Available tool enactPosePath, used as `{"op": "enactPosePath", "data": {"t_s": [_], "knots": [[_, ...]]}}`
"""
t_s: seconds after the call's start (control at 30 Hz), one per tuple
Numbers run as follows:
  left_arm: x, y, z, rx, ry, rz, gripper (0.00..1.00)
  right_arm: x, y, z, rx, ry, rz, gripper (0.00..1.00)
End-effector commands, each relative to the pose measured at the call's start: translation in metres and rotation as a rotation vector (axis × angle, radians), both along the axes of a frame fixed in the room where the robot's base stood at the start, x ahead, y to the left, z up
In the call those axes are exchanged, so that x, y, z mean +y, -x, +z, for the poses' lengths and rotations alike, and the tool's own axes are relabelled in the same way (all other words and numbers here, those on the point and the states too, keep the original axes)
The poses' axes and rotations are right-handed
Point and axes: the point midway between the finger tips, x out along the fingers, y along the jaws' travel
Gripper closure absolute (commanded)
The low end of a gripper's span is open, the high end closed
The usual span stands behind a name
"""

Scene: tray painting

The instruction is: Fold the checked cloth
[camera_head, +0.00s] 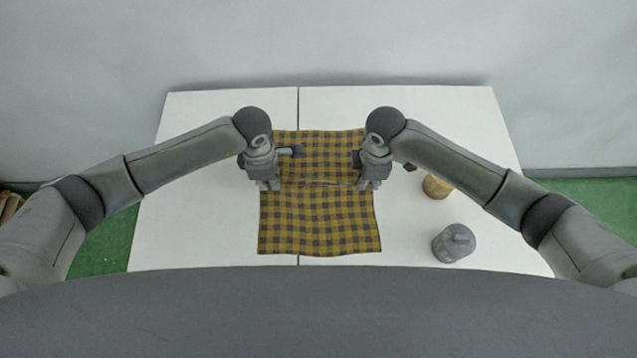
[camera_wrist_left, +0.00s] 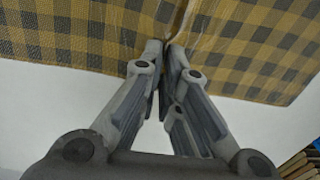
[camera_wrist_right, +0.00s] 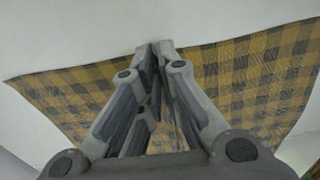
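The yellow-and-black checked cloth (camera_head: 318,225) lies on the white table, with a crease or raised ridge running across its middle between my two grippers. My left gripper (camera_head: 268,187) is at the cloth's left edge, at one end of the ridge. In the left wrist view its fingertips (camera_wrist_left: 165,48) are together on the cloth (camera_wrist_left: 80,35), pinching it at the ridge. My right gripper (camera_head: 369,185) is at the right edge, at the other end. In the right wrist view its fingertips (camera_wrist_right: 158,46) are together at the cloth's edge (camera_wrist_right: 235,70). The grippers hide parts of both side edges.
A grey lidded can (camera_head: 453,243) stands on the table right of the cloth. A yellow container (camera_head: 437,187) stands behind it, partly hidden by my right arm. The white table (camera_head: 195,225) is clear left of the cloth, and a dark seam crosses it.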

Motion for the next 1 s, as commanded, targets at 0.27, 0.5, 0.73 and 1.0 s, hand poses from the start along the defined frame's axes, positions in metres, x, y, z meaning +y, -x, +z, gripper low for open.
{"op": "enactPosePath", "data": {"t_s": [0.27, 0.5, 0.73, 1.0], "knots": [[0.001, 0.001, -0.002, 0.002, -0.002, 0.0, 1.0, -0.001, 0.001, -0.002, 0.004, 0.004, -0.001, 1.0], [0.001, 0.001, -0.002, 0.002, -0.003, 0.0, 1.0, -0.002, 0.002, -0.003, 0.005, 0.005, -0.001, 1.0], [0.001, 0.001, 0.002, 0.002, -0.003, 0.0, 1.0, -0.002, 0.002, 0.001, 0.006, 0.005, -0.001, 1.0], [0.001, 0.0, 0.02, 0.001, -0.002, 0.001, 1.0, -0.002, 0.001, 0.02, 0.004, 0.004, -0.001, 1.0]]}}
